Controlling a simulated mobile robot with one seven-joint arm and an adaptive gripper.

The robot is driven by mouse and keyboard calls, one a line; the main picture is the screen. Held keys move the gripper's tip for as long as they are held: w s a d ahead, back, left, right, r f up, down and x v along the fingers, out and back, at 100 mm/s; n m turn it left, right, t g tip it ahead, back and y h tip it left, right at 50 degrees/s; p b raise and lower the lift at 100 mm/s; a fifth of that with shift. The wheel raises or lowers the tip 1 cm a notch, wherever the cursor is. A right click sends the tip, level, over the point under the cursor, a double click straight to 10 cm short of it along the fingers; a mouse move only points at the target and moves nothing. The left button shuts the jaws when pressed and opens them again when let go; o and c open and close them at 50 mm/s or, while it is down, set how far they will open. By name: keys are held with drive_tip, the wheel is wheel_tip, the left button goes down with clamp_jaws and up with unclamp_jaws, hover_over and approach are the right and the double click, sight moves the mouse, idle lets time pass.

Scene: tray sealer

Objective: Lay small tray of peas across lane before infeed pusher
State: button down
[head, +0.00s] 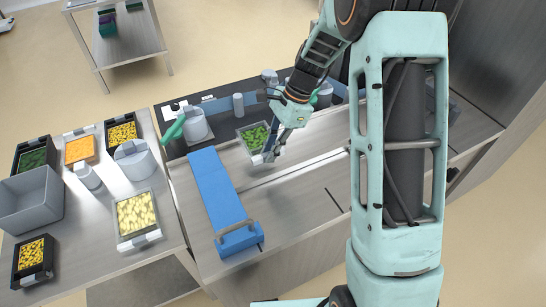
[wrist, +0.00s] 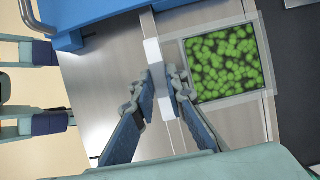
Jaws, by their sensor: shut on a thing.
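The small clear tray of peas (head: 242,147) is in front of my gripper in the head view, over the far part of the metal lane (head: 292,174). It also shows in the wrist view (wrist: 269,97), filled with green peas. My gripper (head: 269,153) is shut on the pale strip at the tray's edge (wrist: 152,52), with one finger on each side. I cannot tell whether the tray touches the surface or hangs just above it. The long blue piece with a handle, likely the infeed pusher (head: 215,185), lies left of the tray and apart from it.
A side table (head: 95,235) at the left bears several filled trays, a grey bin (head: 28,205) and grey containers. A dark strip with a grey canister (head: 195,124) and a green-handled item (head: 173,130) runs behind the lane.

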drive_tip(key=shift+w+d+f, duration=0.3)
drive_tip(key=shift+w+f, duration=0.1)
drive_tip(key=shift+f, duration=0.15)
drive_tip(key=shift+w+d+f, duration=0.15)
drive_tip(key=shift+w+f, duration=0.05)
drive_tip(key=shift+f, duration=1.65)
drive_tip(key=shift+f, duration=0.1)
drive_tip(key=shift+f+b, duration=0.3)
drive_tip(key=shift+f, duration=0.1)
drive_tip(key=c, duration=1.9)
unclamp_jaws()
drive_tip(key=shift+c, duration=0.2)
drive_tip(key=shift+r, duration=0.1)
